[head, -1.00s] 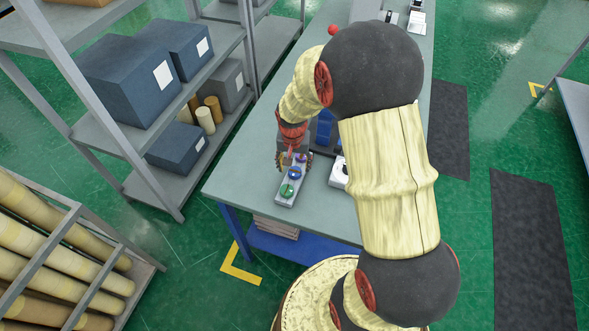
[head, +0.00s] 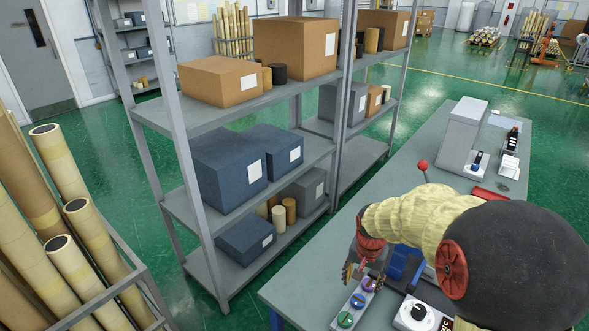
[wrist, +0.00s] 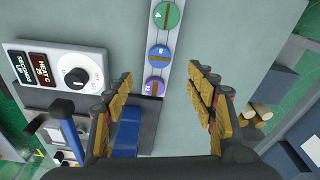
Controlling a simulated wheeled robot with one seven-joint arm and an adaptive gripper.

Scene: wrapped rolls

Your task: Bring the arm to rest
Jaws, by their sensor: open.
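My gripper (head: 366,272) is in the head view, pointing down over the near part of the grey-green workbench (head: 318,268). In the wrist view my gripper (wrist: 161,78) has its two yellow jointed fingers spread wide apart, with nothing held between them. Below and between them lies a pale strip (wrist: 164,38) with a green disc (wrist: 167,15), a blue disc (wrist: 160,57) and a purple disc (wrist: 155,88). The strip's discs also show in the head view, just beside and below the fingers. Whether the fingers touch the strip cannot be told.
A white knob box (wrist: 65,68) and a blue object (wrist: 125,135) are close beside the gripper. A red ball-topped lever (head: 423,164) and a grey machine (head: 463,130) stand farther along the bench. A loaded shelf rack (head: 215,108) stands left of the bench.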

